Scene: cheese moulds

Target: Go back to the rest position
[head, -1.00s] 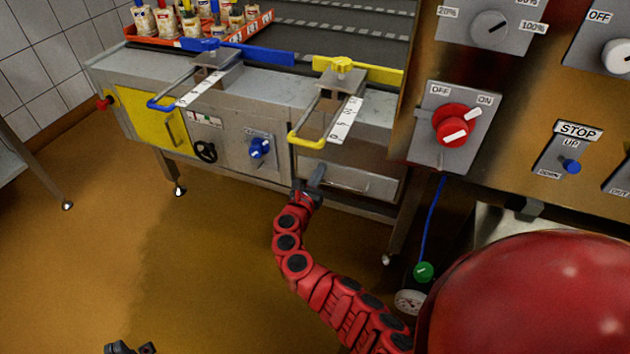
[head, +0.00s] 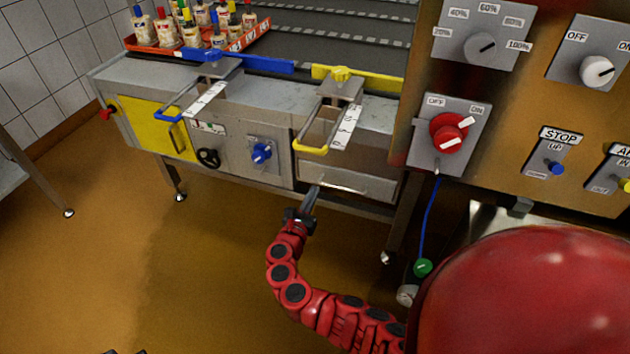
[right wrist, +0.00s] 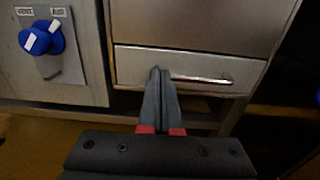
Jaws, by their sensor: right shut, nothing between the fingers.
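My right gripper (head: 311,193) is shut and empty, in front of the metal cabinet and just left of the drawer handle in the head view. In the right wrist view the closed fingers (right wrist: 157,75) point at the lower part of the drawer front (right wrist: 190,60), left of its handle (right wrist: 202,81). Whether they touch it I cannot tell. Only a dark sliver of my left gripper (head: 125,352) shows at the bottom edge of the head view, so its jaws are hidden.
The cabinet carries blue (head: 240,62) and yellow (head: 358,78) levers and an orange tray (head: 152,49) of bottles. A control panel (head: 530,105) with a red switch (head: 450,132) stands at right. The brown floor (head: 130,270) at lower left is clear.

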